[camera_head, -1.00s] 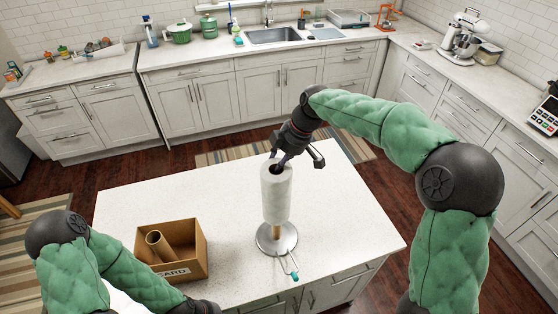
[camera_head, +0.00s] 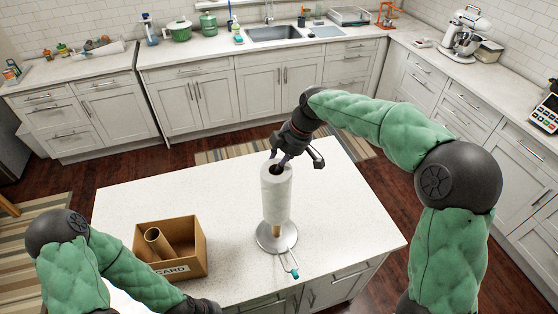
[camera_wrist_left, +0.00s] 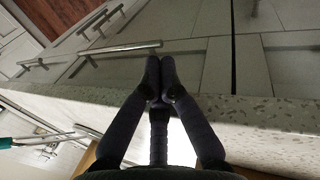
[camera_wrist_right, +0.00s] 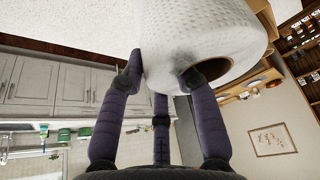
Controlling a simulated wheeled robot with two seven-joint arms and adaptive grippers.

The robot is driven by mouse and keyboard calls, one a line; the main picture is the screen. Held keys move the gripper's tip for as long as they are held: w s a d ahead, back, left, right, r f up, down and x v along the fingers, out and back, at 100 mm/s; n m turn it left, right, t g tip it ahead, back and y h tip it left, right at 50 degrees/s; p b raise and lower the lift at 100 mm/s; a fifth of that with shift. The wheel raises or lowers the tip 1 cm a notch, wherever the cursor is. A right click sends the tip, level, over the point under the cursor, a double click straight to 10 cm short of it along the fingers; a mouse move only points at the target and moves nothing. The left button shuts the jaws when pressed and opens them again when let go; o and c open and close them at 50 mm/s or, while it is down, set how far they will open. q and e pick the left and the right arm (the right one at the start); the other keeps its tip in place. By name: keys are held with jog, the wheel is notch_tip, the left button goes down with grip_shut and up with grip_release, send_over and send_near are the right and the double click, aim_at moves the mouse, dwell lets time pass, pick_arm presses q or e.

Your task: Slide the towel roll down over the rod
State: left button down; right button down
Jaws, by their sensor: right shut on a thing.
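The white towel roll (camera_head: 276,196) stands upright around the wooden rod (camera_head: 277,230) of the holder. The rod's lower part shows between the roll's bottom end and the round metal base (camera_head: 270,240). My right gripper (camera_head: 279,164) is at the roll's top end, shut on its wall, with a finger in the core opening. In the right wrist view the roll (camera_wrist_right: 200,40) fills the top, between the fingers (camera_wrist_right: 165,75). My left gripper (camera_wrist_left: 160,80) shows in the left wrist view with its fingertips together, empty, near the island's front edge.
A cardboard box (camera_head: 190,254) with a brown cardboard tube (camera_head: 159,244) in it stands left of the holder on the white island top (camera_head: 130,205). A thin tool with a teal end (camera_head: 294,272) lies by the base. The island's right side is clear.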

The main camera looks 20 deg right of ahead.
jog(key=shift+f+b, duration=0.4)
jog(key=shift+f, duration=0.2)
jog(key=shift+s, duration=0.1)
jog(key=c, duration=0.8)
grip_release()
jog(key=shift+c, duration=0.2)
